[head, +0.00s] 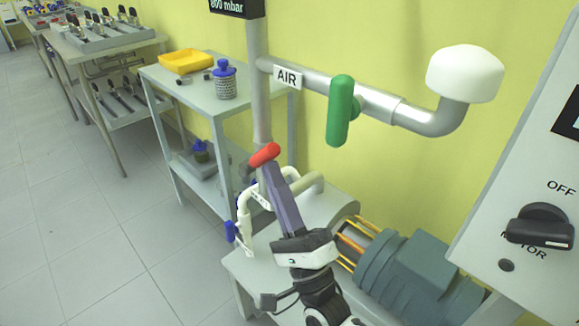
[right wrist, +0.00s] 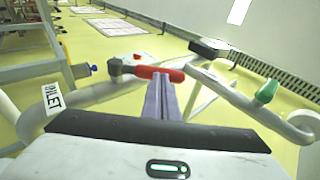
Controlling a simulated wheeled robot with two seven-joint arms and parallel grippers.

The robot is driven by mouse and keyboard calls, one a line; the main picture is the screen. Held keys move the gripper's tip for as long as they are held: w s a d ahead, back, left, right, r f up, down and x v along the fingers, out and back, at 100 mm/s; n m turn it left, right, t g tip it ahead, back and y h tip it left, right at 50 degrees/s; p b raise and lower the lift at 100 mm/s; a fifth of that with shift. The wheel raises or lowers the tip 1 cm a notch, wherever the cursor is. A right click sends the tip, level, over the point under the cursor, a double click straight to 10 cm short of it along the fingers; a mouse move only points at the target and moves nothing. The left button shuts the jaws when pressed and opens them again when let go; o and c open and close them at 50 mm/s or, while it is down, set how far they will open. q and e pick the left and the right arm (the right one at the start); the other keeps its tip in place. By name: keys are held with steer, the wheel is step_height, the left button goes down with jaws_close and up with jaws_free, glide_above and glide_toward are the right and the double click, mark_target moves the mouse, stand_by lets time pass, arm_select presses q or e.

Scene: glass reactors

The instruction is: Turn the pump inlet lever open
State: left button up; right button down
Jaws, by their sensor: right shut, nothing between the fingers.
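The red lever (head: 265,154) sits on a small valve low on the grey upright pipe in the head view, lying aslant. In the right wrist view the red lever (right wrist: 158,73) runs across, just beyond the fingertips. A white label reading "INLET" (right wrist: 52,97) is on the pipe to its left. My right gripper (head: 270,170) is shut and empty, its fingertips right by the red lever. Its fingers (right wrist: 162,88) point at the lever's middle in the wrist view. I cannot tell whether they touch it. My left gripper is not in view.
A green lever (head: 341,110) hangs on the pipe labelled "AIR" (head: 287,77), ending in a white cap (head: 465,73). A blue lever (head: 230,231) is left of my arm. The pump motor (head: 408,275) and control panel (head: 530,215) stand right. A shelf table (head: 165,78) is behind.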

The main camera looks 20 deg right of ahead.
mark_target(267, 159)
steer(key=r+g+p, duration=0.1)
steer(key=p, duration=0.1)
steer(key=r+p, duration=0.1)
steer(key=p, duration=0.1)
steer(key=r+n+g+p, duration=0.1)
steer(key=p, duration=0.2)
steer(key=shift+w+a+r+g, duration=0.2)
steer(key=shift+w+g, duration=0.1)
steer(key=g+p, duration=0.1)
steer(key=p, duration=0.1)
steer(key=r+g+p, duration=0.1)
steer(key=p, duration=0.2)
steer(key=shift+w+a+n, duration=0.2)
steer(key=shift+w+n, duration=0.2)
steer(key=shift+w+g+p, duration=0.15)
steer(key=shift+g+p, duration=0.15)
steer(key=shift+p, duration=0.15)
steer(key=shift+w+a, duration=0.15)
steer(key=shift+w+r+p, duration=0.1)
steer(key=shift+w+p, duration=0.1)
steer(key=shift+p, duration=0.25)
steer(key=shift+w+a+r, duration=0.25)
steer(key=shift+w, duration=0.1)
